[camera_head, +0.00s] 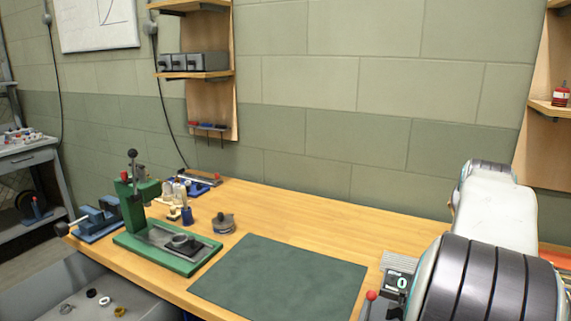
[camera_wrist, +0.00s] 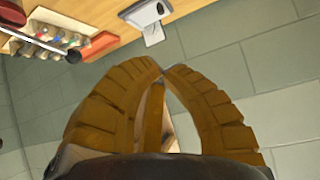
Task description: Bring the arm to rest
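My arm (camera_head: 490,235) shows at the right of the head view, its pale link and dark-banded joints over the right end of the wooden bench (camera_head: 290,212). My gripper is outside the head view. In the wrist view my gripper (camera_wrist: 163,70) has two ribbed orange-brown fingers whose tips come together. I see no object held between them. Grey-green wall fills much of the view beyond the fingers.
A green press (camera_head: 130,215), a blue vise (camera_head: 98,218) and a dark green mat (camera_head: 280,278) are on the bench. A digital display (camera_head: 398,283) and red-knobbed lever (camera_head: 370,296) stand near my arm. A right shelf holds a red bottle (camera_head: 561,95).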

